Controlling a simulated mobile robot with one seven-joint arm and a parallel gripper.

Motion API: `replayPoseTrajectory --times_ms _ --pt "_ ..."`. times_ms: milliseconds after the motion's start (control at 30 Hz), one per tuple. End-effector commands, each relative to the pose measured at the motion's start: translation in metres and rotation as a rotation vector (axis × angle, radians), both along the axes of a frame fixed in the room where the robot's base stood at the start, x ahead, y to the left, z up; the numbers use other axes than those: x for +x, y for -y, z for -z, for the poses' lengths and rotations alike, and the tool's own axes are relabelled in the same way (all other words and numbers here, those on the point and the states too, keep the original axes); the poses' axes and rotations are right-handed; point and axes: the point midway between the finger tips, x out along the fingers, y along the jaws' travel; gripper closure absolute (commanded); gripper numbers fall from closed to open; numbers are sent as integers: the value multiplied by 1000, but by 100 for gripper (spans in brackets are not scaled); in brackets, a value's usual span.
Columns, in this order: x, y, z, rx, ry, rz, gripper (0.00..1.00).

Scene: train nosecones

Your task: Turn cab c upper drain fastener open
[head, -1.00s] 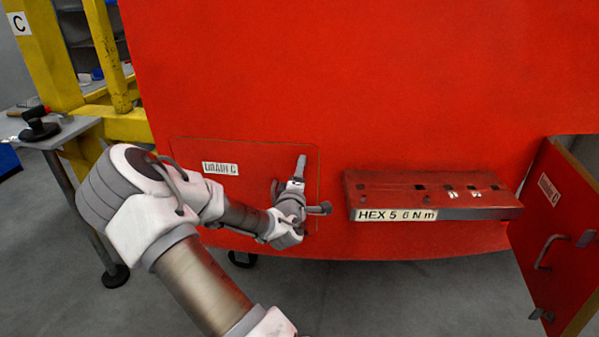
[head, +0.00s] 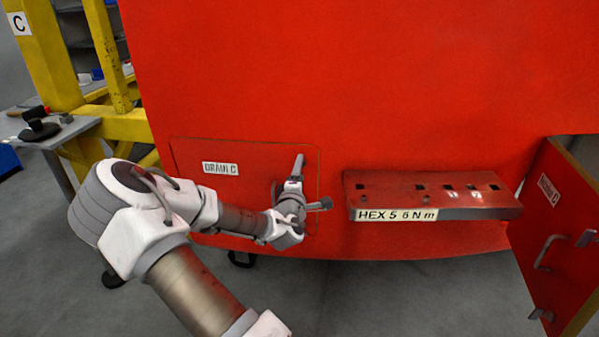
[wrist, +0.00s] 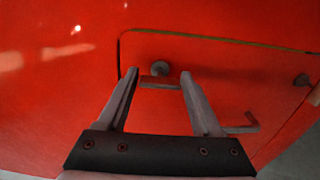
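The red drain hatch (head: 190,195) carries a "DRAIN C" label (head: 220,169) and also fills much of the wrist view (wrist: 220,75). A round grey fastener (wrist: 160,68) sits near the hatch corner in the wrist view. My gripper (head: 300,158) is at the hatch's upper right in the head view. In the wrist view my gripper (wrist: 158,74) has its fingers apart, with the fastener showing between the tips. I cannot tell whether they touch it. A second round fastener (wrist: 302,80) is at the right. In the head view my gripper hides the fasteners.
A grey bar, seemingly the hatch handle (wrist: 245,125), lies close behind my fingers. A red ledge (head: 430,190) marked "HEX 5 6 N m" juts out to the right. An open red door (head: 560,265) stands far right. A grey table (head: 70,130) and yellow frame (head: 45,50) are left.

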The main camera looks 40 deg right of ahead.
Motion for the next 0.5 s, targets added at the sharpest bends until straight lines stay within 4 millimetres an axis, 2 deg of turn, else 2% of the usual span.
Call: replayPoseTrajectory --times_ms 33,100,500 --pt "0 0 0 0 0 0 22" --pt "0 0 0 1 1 0 10" --pt "-4 -5 0 2 2 -1 10"
